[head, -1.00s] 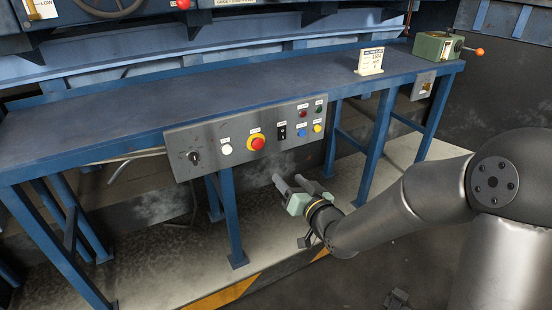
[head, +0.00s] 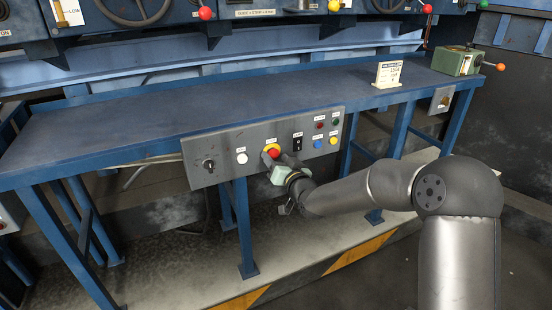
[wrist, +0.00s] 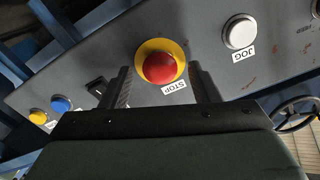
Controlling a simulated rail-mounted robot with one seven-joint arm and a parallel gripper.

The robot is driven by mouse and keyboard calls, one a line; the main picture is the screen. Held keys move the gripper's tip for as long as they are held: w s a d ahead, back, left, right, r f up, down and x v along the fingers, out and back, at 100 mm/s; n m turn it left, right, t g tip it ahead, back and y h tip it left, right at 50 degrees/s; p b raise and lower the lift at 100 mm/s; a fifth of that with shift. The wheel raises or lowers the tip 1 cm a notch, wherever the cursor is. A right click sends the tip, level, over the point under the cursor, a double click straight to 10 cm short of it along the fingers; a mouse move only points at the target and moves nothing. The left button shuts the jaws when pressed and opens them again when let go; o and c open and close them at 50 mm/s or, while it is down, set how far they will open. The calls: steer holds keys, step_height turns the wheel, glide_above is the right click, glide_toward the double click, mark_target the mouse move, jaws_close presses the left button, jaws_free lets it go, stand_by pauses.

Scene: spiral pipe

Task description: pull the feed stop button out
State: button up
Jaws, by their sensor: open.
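The feed stop button (head: 272,152) is a red mushroom knob on a yellow ring, set in the grey control panel (head: 222,160) on the front of the blue bench. In the wrist view the red button (wrist: 160,67) sits ahead, with a STOP label beside it. My gripper (head: 280,160) is open in front of the panel. In the wrist view its two fingers (wrist: 162,88) stand on either side of the button's lower edge, with space between them and the red knob. I cannot tell how deep the fingers are relative to the knob.
A white JOG button (wrist: 240,33) is to one side of the stop button. A black switch (head: 297,142) and blue, yellow, red and green buttons are on the other side. A black selector knob (head: 208,165) is at the panel's left. The bench top (head: 200,105) is mostly clear.

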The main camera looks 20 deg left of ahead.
steer(key=shift+w+a, duration=0.4)
steer(key=shift+w, duration=0.05)
jaws_close()
steer(key=shift+s+d+f+b, duration=0.15)
steer(key=shift+s+d+b, duration=0.15)
steer(key=shift+b, duration=0.65)
jaws_free()
steer(key=shift+s+r, duration=0.1)
steer(key=shift+r, duration=0.1)
